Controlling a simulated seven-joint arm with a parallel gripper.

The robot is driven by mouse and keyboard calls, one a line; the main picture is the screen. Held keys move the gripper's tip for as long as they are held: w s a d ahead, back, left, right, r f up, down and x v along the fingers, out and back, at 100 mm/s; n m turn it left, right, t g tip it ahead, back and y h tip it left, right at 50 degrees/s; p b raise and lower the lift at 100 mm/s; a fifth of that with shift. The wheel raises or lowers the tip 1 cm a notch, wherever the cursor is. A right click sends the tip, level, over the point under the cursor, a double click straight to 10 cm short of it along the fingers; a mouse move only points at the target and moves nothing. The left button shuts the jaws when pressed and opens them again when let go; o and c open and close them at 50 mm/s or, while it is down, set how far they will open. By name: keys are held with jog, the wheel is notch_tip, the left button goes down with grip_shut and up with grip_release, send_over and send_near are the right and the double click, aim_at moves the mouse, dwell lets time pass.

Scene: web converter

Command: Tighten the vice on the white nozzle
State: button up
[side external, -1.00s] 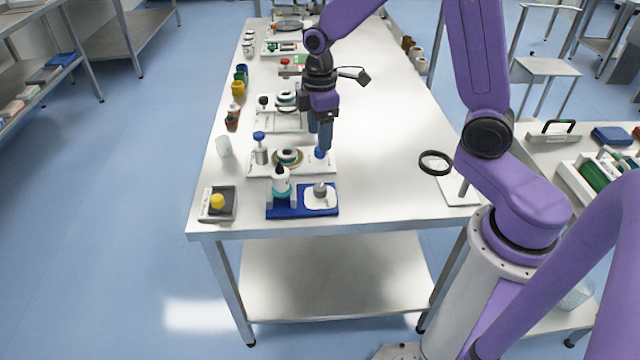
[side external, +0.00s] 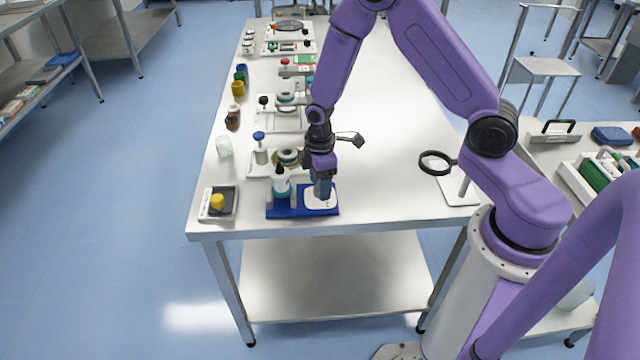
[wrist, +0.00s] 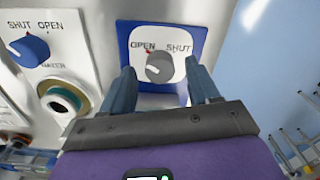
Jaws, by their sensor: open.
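The blue base (side external: 287,213) sits at the table's near edge, with the white nozzle (side external: 281,176) held upright on its left side. The nozzle has a dark tip and a teal part below. On the base's right side is a white plate (wrist: 139,62) marked OPEN and SHUT. A grey knob (wrist: 159,69) sits on it, its red mark toward OPEN. My gripper (wrist: 162,72) is open above the plate, pointing down, with one blue finger either side of the knob. In the side view my gripper (side external: 321,196) hides the knob. The nozzle is not visible in the wrist view.
Behind the base stands a white board (wrist: 75,60) with a blue knob (wrist: 30,49) marked SHUT and OPEN and a ringed fitting (wrist: 62,100). A small tray (side external: 231,209) with a yellow knob is at left. A magnifier ring (side external: 437,162) stands right. The table's right side is mostly clear.

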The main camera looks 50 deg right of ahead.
jog(key=shift+f, duration=0.5)
jog(key=c, duration=1)
jog(key=shift+c, duration=0.2)
